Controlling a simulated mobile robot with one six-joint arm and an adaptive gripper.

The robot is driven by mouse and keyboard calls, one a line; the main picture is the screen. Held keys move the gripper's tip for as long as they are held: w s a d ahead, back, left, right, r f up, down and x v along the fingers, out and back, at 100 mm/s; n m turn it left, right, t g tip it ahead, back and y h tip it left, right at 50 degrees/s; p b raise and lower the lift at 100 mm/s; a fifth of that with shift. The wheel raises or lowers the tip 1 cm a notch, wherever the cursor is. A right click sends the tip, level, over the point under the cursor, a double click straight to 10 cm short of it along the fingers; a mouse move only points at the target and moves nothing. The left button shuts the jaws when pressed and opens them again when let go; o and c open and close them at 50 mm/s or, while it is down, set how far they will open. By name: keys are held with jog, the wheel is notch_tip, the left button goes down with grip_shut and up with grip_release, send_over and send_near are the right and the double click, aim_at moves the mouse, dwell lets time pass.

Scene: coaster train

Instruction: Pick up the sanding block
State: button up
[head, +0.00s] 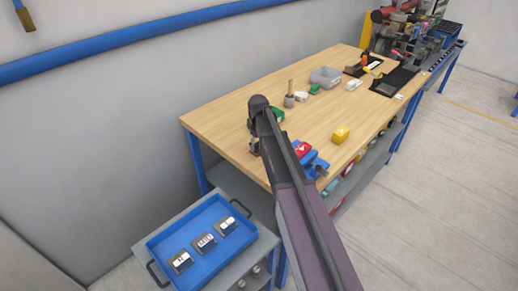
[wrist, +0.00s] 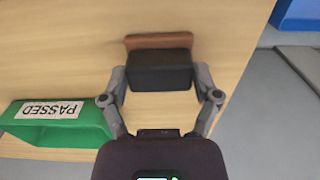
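The sanding block (wrist: 160,72), a dark block with a brown strip along its far side, lies on the wooden table in the wrist view. My gripper (wrist: 161,76) is open, with one finger on each side of the block. The fingertips are close to its sides, and I cannot tell whether they touch it. In the head view my arm hides most of the gripper and the block near the table's near left end.
A green bin labelled PASSED (wrist: 60,122) stands left of my gripper in the wrist view. The head view shows a yellow object (head: 340,135) on the table (head: 225,118), and a blue tray (head: 167,240) with several labelled pieces below the table's near end.

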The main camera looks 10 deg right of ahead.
aim_at(258, 144)
jog(key=shift+c, duration=1.2)
jog(key=shift+r, duration=0.2)
notch_tip(258, 144, up, 10)
jog(key=p, duration=1)
jog(key=shift+f, duration=0.25)
jog(key=o, duration=0.3)
jog(key=shift+c, duration=0.8)
